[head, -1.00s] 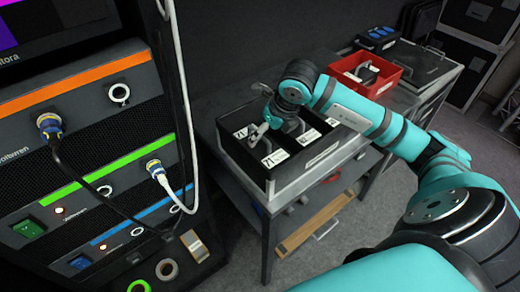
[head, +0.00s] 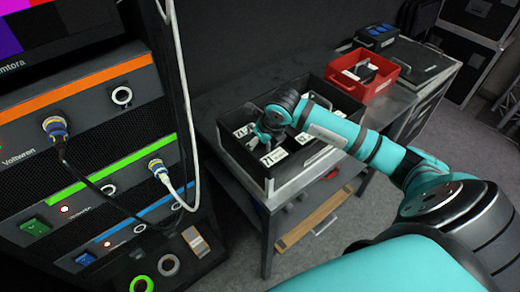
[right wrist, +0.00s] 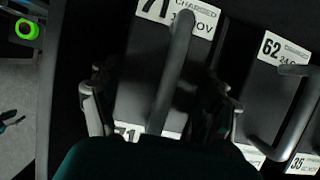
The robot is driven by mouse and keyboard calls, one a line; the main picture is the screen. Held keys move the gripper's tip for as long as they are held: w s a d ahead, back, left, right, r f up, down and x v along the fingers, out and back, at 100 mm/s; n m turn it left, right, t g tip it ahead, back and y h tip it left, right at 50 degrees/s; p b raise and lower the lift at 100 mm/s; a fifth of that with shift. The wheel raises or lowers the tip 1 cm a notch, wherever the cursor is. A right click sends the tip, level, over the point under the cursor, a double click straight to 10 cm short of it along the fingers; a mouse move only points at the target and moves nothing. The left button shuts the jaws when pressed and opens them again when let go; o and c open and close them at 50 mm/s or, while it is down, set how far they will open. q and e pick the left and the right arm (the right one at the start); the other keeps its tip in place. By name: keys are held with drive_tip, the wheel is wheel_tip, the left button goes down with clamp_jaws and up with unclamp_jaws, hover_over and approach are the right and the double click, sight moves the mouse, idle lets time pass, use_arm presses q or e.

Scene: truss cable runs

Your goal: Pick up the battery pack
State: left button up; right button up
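Several dark battery packs with white number labels and grey bar handles stand in a black tray (head: 236,160) on the grey table. The battery pack marked 71 (head: 273,158) is at the tray's near left corner. In the right wrist view the pack marked 71 (right wrist: 138,85) lies directly below, with its handle running lengthwise. My right gripper (head: 264,136) is over this pack. In the right wrist view its fingers (right wrist: 160,112) are spread apart, one on each side of the handle, with gaps to it. Whether they are level with the handle is hard to tell. My left gripper is not in view.
Packs marked 62 (right wrist: 275,58) and 35 sit to the right in the right wrist view. A red bin (head: 376,90) stands behind the tray, beside a dark case (head: 425,65). An equipment rack (head: 100,130) with cables stands close on the left.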

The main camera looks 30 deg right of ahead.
drive_tip(key=c, duration=1.1)
drive_tip(key=shift+w+r, duration=0.15)
drive_tip(key=shift+c, duration=0.3)
